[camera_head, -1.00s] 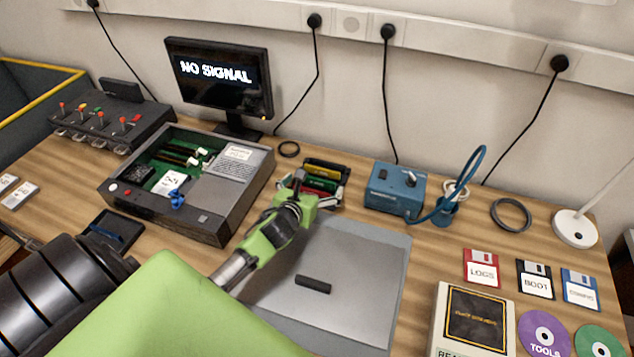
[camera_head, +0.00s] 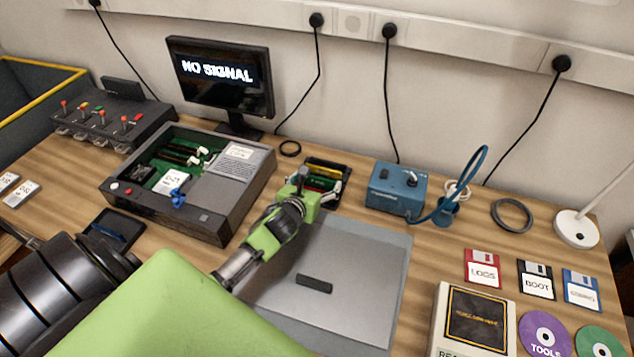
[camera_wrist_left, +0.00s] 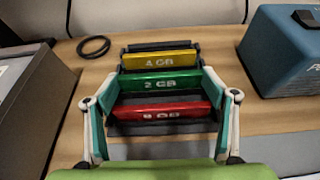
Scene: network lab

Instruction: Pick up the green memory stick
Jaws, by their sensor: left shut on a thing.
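The green memory stick (camera_wrist_left: 160,84), marked 2 GB, stands in a dark rack (camera_wrist_left: 165,127) between a yellow stick (camera_wrist_left: 158,61) marked 4 GB and a red stick (camera_wrist_left: 162,111) marked 8 GB. In the head view the green stick (camera_head: 318,184) shows partly behind my gripper. My left gripper (camera_wrist_left: 159,85) is shut on the green stick, with one finger at each end of it. In the head view my left gripper (camera_head: 320,190) reaches over the rack from the front. I cannot see my right gripper.
An open grey computer case (camera_head: 215,200) stands left of the rack, and a blue box (camera_head: 395,189) stands to its right. A grey mat (camera_head: 365,265) with a small dark bar (camera_head: 314,284) lies in front. A black ring (camera_head: 290,148) lies behind.

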